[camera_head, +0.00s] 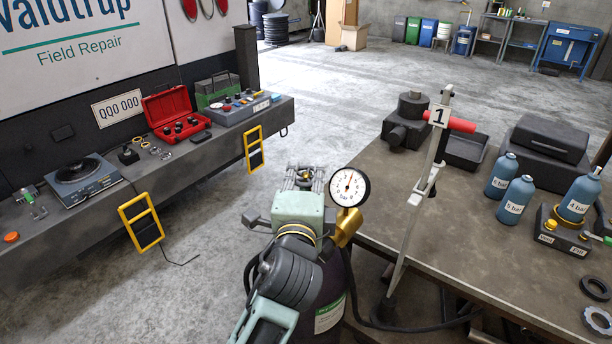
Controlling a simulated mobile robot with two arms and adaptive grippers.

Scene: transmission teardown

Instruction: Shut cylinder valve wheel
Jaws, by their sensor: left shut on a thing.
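A dark gas cylinder (335,290) with a green and white label stands at the left end of the workbench. A brass regulator (346,228) sits at its top, with a round white pressure gauge (349,187) marked in bar. My left gripper (304,180) is over the cylinder top, left of the gauge. It is shut on what seems to be the valve wheel. The pale green gripper body and wrist hide the wheel and most of the valve, so I cannot see how far the wheel is turned. My right gripper is not in view.
A dark hose (425,328) runs below. Open floor lies behind.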

